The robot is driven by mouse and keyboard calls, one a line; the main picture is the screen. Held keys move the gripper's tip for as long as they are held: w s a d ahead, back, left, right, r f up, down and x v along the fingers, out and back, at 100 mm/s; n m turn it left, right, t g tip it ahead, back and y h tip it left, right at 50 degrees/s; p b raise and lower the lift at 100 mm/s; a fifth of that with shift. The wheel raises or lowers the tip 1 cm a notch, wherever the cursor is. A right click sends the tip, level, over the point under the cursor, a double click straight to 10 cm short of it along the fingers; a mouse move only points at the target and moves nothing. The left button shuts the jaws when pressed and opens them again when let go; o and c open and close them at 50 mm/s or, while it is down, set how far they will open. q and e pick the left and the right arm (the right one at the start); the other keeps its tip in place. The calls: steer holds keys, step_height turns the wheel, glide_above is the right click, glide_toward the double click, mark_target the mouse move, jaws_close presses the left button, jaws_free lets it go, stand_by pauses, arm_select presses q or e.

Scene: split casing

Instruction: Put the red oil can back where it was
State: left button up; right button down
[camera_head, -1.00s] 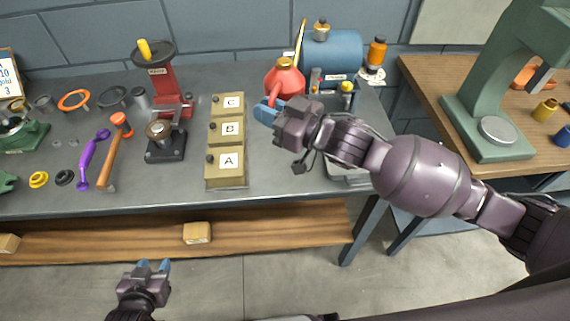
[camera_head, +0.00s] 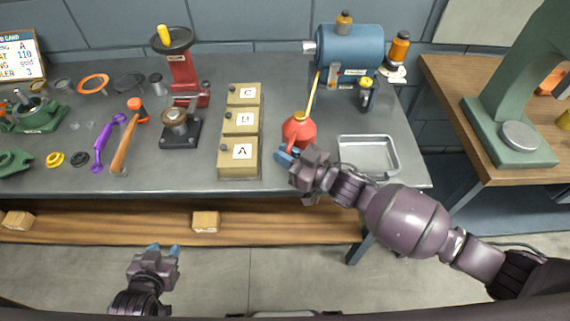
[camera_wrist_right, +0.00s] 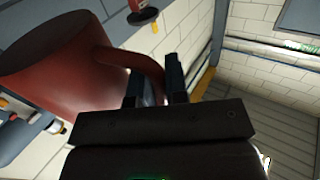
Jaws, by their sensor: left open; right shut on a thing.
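The red oil can (camera_head: 299,131) has a brass cap and a long thin yellowish spout pointing up. It is at the front of the grey workbench, right of the box marked A. My right gripper (camera_head: 287,157) is shut on the can's handle; in the right wrist view the handle (camera_wrist_right: 140,65) runs between the two fingers (camera_wrist_right: 157,88) and the red body (camera_wrist_right: 60,75) fills the left. I cannot tell whether the can's base touches the bench. My left gripper (camera_head: 163,251) is open and empty, low in front of the bench.
Boxes A (camera_head: 240,157), B and C stand left of the can. An empty metal tray (camera_head: 395,155) lies to its right. A blue tank (camera_head: 348,48) and an orange bottle (camera_head: 398,47) stand behind. Bare bench lies between the boxes and the tank.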

steer(key=shift+f, duration=1.95)
steer(key=shift+f+b, duration=0.2)
steer(key=shift+b, duration=0.1)
steer(key=c, duration=1.1)
jaws_free()
steer(key=shift+r, duration=0.25)
steer(key=v, duration=1.2)
steer(key=shift+f, duration=0.1)
